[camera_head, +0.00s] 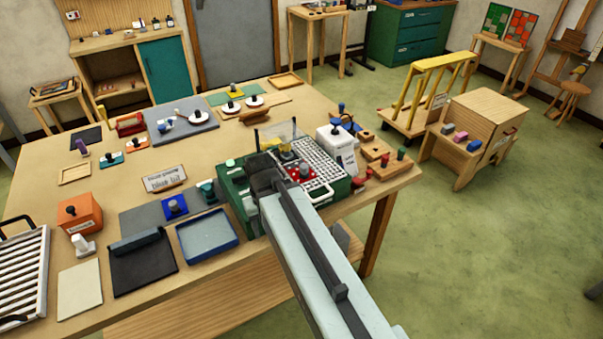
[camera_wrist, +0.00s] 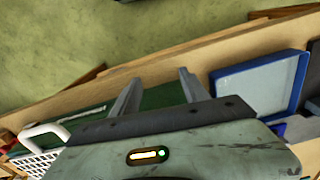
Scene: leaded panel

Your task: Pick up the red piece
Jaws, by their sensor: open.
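A red piece (camera_head: 301,173) with a dark knob lies on the white grid of the green machine (camera_head: 237,196), just right of my arm's end in the head view. My gripper (camera_wrist: 158,90) is open in the wrist view, with its two grey fingers apart and nothing between them. The fingers are over the green side of the machine. In the head view my gripper's dark end (camera_head: 266,178) is at the machine's left part, and its fingertips are hard to make out. I cannot make out the red piece in the wrist view.
A blue tray (camera_head: 207,237) lies left of the machine; it also shows in the wrist view (camera_wrist: 262,84). A white handle (camera_head: 320,196) rises at the machine's front. Wooden blocks (camera_head: 385,165) lie to the right.

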